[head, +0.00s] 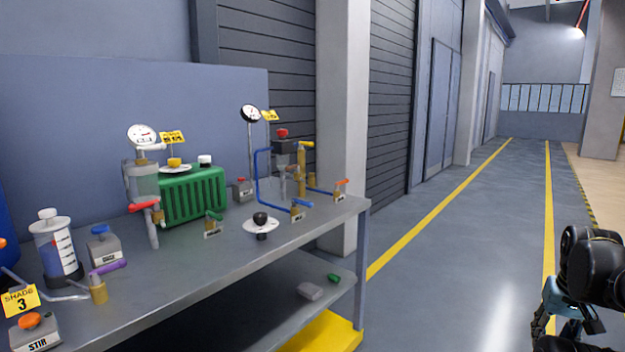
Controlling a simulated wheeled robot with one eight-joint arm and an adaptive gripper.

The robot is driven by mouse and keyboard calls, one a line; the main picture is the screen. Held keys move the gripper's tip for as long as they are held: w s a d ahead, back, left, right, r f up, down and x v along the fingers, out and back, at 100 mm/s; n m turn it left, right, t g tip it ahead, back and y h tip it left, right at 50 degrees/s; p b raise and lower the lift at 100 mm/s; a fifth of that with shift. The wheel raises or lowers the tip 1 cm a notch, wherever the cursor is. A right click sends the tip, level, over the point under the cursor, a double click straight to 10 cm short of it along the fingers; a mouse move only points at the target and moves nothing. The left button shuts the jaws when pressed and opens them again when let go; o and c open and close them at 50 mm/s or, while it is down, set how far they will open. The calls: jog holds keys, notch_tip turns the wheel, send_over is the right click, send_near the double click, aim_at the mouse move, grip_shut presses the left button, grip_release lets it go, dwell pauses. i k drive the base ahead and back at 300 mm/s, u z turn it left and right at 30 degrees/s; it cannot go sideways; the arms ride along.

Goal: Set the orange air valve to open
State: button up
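A small valve with an orange lever (341,183) sits near the right end of the grey workbench (180,285), beside the brass-coloured fittings. It is probably the air valve; its label is too small to read and its setting is unclear. My gripper (570,332) is at the lower right, over the floor and well apart from the bench. It is partly cut off by the picture edge, and I cannot tell whether its fingers are open.
A blue-handled valve (301,205), a yellow-handled fitting (303,160) and blue tubing (258,175) stand close to the orange lever. A green ribbed tank (195,195) and a STIR box (32,332) are further left. The floor right of the bench is clear.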

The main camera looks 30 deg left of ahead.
aim_at(337, 185)
jog(key=u, duration=0.75)
jog(key=i, duration=1.05)
jog(key=u, duration=0.65)
